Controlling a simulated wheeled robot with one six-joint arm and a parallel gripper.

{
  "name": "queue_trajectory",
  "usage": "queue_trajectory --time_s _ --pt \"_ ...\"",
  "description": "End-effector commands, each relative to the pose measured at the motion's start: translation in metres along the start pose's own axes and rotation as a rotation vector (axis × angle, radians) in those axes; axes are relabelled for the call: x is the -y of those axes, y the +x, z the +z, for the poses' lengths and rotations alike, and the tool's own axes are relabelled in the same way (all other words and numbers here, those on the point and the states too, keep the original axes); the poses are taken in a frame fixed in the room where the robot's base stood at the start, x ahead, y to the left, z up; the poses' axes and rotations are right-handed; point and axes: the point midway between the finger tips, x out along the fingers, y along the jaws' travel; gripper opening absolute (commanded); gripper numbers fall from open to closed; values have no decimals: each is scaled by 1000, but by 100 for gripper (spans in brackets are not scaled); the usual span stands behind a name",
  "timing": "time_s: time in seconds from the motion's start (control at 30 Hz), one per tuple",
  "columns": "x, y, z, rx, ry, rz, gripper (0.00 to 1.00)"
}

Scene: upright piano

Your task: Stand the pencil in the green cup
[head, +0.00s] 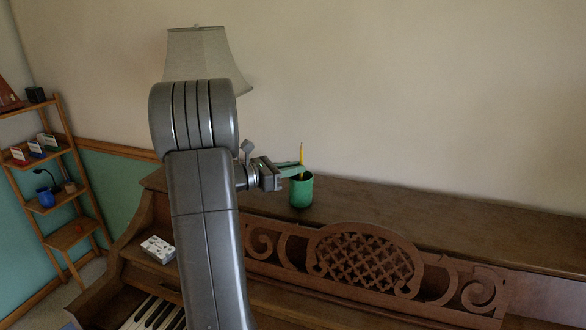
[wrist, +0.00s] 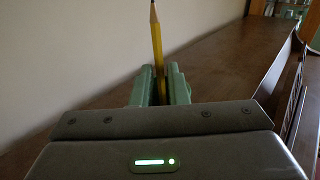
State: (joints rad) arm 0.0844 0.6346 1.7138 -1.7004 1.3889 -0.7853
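The green cup (head: 301,192) stands upright on the piano top, near the wall, in the head view. The yellow pencil (head: 301,156) is upright at the cup's mouth, point up; its lower end is hidden by the cup. My gripper (head: 298,169) reaches in from the left, with its green fingers just above the cup's rim. In the wrist view, the pencil (wrist: 157,42) stands between the two fingers (wrist: 160,84), leaning slightly, and the fingers look closed on it. The cup cannot be made out in the wrist view.
The piano top (head: 420,217) is clear to the right of the cup. A lamp (head: 201,55) stands behind my arm, and a carved music desk (head: 365,262) rises in front. A pack of cards (head: 158,249) lies at the left. A shelf (head: 49,206) stands far left.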

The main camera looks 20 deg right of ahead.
Motion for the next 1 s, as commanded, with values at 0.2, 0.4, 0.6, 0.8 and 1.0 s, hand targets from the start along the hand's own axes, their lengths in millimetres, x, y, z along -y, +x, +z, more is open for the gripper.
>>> queue_trajectory --time_s 0.2,0.4,0.6,0.8,1.0 --pt "0 0 0 0 0 0 32" --pt "0 -2 0 0 0 1 32" --pt "-1 -25 1 0 0 4 32" --pt "-1 -67 1 0 -1 5 32" --pt "-1 -105 1 0 -1 4 32"
